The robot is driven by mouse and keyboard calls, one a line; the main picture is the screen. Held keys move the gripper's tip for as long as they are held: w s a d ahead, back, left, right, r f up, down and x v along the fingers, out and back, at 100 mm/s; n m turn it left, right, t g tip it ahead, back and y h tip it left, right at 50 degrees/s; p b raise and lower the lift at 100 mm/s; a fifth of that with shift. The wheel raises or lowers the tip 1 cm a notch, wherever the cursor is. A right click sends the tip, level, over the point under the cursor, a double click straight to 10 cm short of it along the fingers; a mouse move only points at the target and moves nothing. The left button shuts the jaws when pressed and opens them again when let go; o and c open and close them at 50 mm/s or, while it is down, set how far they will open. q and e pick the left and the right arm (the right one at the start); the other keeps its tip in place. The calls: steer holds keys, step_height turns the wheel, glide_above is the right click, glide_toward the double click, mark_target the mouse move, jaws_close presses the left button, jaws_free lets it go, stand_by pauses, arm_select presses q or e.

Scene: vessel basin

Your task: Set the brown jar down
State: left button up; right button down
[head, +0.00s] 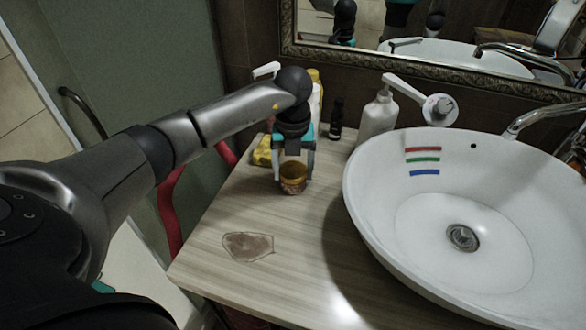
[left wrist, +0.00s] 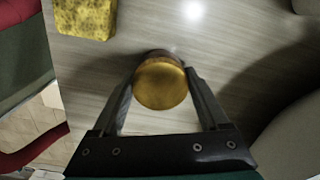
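The brown jar (head: 293,178) is a small amber jar at the left part of the wooden counter (head: 300,250). My left gripper (head: 294,174) comes down over it from above, with one finger on each side. In the left wrist view the jar (left wrist: 160,85) sits between the two fingertips (left wrist: 160,88), and the fingers appear to touch its sides. The jar looks upright. Whether its base touches the counter or is slightly above it, I cannot tell. My right gripper does not show.
A yellow sponge (head: 263,151) lies just behind and left of the jar. A white pump bottle (head: 377,118) and a small dark bottle (head: 337,118) stand at the back. The white basin (head: 365,220) fills the right side.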

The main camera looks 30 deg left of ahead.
mark_target(293, 168)
arm_select(q)
steer(key=o, duration=0.3)
steer(key=shift+r, duration=0.25)
step_height(293, 168, up, 12)
steer(key=shift+f+p, duration=0.1)
steer(key=shift+p, duration=0.8)
